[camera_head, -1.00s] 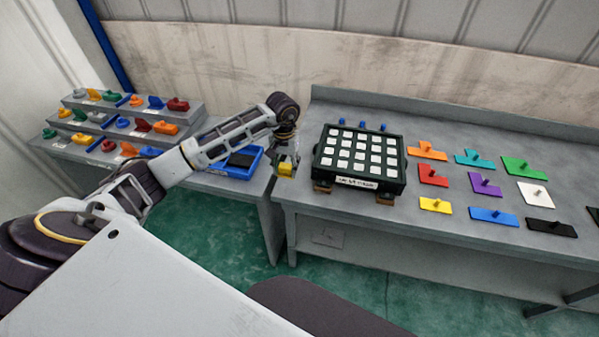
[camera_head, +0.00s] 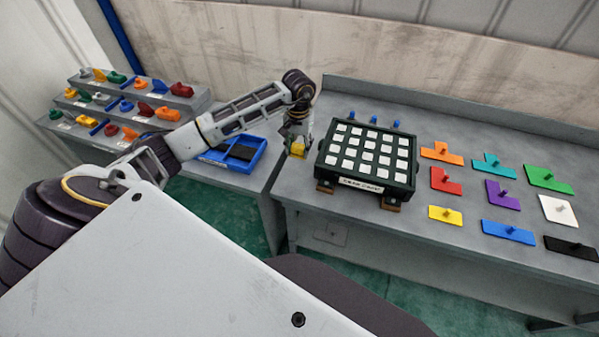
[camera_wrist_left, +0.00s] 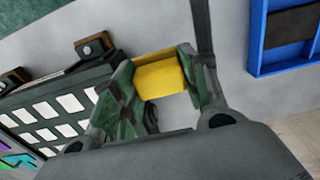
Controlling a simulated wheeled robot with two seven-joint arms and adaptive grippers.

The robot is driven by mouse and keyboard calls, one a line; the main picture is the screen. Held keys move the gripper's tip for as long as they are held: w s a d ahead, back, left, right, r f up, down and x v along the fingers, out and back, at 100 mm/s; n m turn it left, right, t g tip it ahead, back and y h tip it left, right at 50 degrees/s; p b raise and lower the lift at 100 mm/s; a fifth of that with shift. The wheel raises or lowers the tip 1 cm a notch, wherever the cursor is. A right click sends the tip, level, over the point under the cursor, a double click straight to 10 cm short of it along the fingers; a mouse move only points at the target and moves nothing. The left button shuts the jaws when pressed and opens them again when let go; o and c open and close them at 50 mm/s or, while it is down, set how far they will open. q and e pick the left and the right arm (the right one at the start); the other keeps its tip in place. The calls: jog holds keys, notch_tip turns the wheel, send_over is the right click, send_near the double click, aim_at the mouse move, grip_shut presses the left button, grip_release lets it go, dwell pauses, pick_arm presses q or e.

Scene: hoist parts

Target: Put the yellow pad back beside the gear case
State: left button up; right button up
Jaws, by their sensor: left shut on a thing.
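The yellow pad (camera_wrist_left: 160,77) sits between the fingers of my left gripper (camera_wrist_left: 160,85), which is shut on it. In the head view the yellow pad (camera_head: 297,147) shows at the end of my left arm, just left of the gear case (camera_head: 366,187). The gear case is a dark green box with rows of white squares on top and a paper label on its front. In the left wrist view the gear case (camera_wrist_left: 62,88) lies to the left of the gripper. I cannot tell whether the pad touches the table. My right gripper is not in view.
Flat coloured pieces with pegs, such as the red one (camera_head: 445,181), lie right of the case. A blue tray (camera_head: 214,159) with a dark insert stands left of the gripper. Stepped shelves (camera_head: 95,100) hold several small parts.

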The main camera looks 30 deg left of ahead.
aim_at(299, 156)
pick_arm(q)
jog(key=shift+f+p, duration=0.55)
jog(key=shift+f, duration=2.6)
jog(key=shift+f+p, duration=0.45)
jog(key=shift+f, duration=1.4)
jog(key=shift+f, duration=0.15)
jog(key=o, duration=0.9)
